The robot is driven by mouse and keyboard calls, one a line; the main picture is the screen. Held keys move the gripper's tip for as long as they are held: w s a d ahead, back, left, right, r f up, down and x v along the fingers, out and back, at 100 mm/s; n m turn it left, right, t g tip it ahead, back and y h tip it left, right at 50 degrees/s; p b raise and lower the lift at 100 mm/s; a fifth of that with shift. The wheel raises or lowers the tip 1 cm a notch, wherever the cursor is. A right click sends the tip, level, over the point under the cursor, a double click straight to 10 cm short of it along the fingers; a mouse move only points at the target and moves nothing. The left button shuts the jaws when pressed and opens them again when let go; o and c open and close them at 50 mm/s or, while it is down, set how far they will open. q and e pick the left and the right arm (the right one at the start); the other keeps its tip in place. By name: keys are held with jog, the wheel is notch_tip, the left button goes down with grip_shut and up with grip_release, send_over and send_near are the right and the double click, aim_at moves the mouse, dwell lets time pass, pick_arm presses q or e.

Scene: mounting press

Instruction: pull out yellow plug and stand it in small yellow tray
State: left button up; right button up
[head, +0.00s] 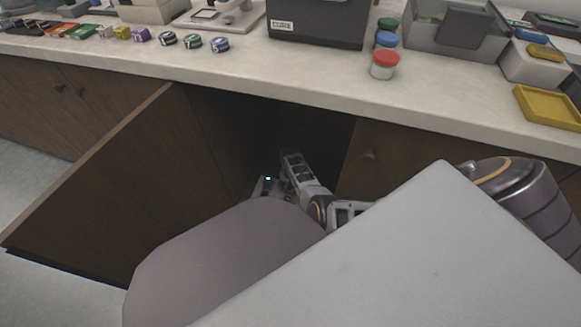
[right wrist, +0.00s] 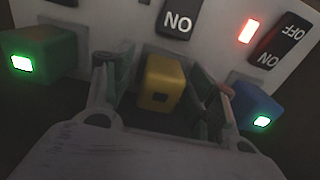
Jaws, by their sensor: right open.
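The yellow plug (right wrist: 164,82) sits in a white power strip (right wrist: 120,14) inside the dark open cabinet, in the right wrist view. My right gripper (right wrist: 162,90) is open, with one finger on each side of the yellow plug; I cannot tell whether they touch it. In the head view my right gripper (head: 292,165) reaches into the cabinet, and the plug cannot be made out there. The small yellow tray (head: 549,107) lies on the counter at the right and looks empty. My left gripper is not in view.
A green plug (right wrist: 38,55) and a blue plug (right wrist: 258,105), both with lit green lights, flank the yellow one. The open cabinet door (head: 125,190) stands left of my arm. The counter edge (head: 300,90) overhangs the opening. Several jars, including a red-lidded one (head: 384,64), stand on the counter.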

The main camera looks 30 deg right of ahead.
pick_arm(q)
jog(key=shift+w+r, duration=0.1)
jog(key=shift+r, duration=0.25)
pick_arm(e)
jog(key=c, duration=0.8)
grip_shut()
pick_arm(q)
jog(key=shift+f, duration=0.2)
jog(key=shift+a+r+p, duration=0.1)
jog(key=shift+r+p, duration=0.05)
jog(key=shift+p, duration=0.2)
pick_arm(e)
jog(key=shift+r, duration=0.2)
jog(key=shift+r+p, duration=0.4)
jog(key=shift+p, duration=0.05)
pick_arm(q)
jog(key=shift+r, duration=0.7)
pick_arm(e)
jog(key=shift+r, duration=0.15)
pick_arm(q)
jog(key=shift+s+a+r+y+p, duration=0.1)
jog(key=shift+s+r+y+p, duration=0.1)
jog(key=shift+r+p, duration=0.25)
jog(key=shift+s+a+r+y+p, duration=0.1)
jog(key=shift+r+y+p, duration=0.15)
jog(key=shift+p, duration=0.35)
pick_arm(e)
jog(key=shift+r, duration=0.9)
